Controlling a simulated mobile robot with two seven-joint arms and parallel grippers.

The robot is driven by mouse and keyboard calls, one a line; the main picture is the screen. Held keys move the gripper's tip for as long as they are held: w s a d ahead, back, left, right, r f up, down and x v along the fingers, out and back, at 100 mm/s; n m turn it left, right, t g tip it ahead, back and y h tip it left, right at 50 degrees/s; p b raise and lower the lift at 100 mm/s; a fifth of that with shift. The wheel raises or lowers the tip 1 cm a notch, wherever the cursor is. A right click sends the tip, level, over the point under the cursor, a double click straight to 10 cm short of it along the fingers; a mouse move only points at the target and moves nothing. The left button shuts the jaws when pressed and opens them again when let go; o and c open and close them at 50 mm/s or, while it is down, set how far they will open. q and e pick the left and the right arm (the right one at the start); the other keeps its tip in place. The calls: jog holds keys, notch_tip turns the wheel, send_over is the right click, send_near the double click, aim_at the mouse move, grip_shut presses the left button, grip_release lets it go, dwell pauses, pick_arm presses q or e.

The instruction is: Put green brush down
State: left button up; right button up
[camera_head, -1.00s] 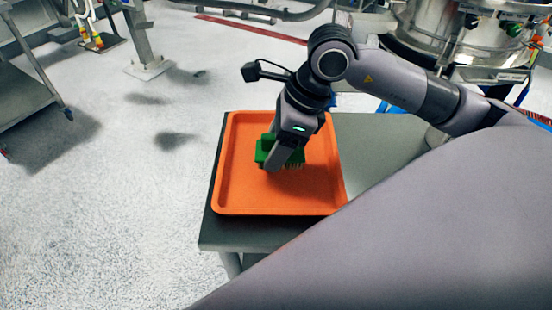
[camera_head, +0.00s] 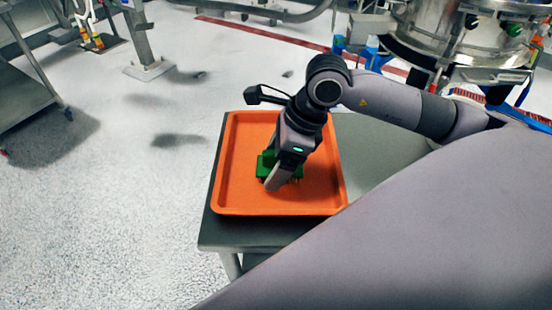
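The green brush (camera_head: 265,164) is at the middle of the orange tray (camera_head: 232,205), partly hidden behind my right gripper. Its pale bristles point down toward the tray floor. I cannot tell for sure whether they touch it. My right gripper (camera_head: 276,181) comes in from the upper right and points down at the brush, with its fingers over the brush's body. The near finger hides the grip, so I cannot tell whether it is shut on the brush. My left gripper is not in view.
The tray lies on a dark grey table (camera_head: 212,232), with bare tabletop to its right. A steel sifter machine (camera_head: 465,40) stands at the upper right. A metal cart (camera_head: 22,95) is at the far left. Open speckled floor lies left of the table.

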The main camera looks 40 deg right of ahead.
jog(key=shift+r, duration=0.1)
jog(key=v, duration=1.2)
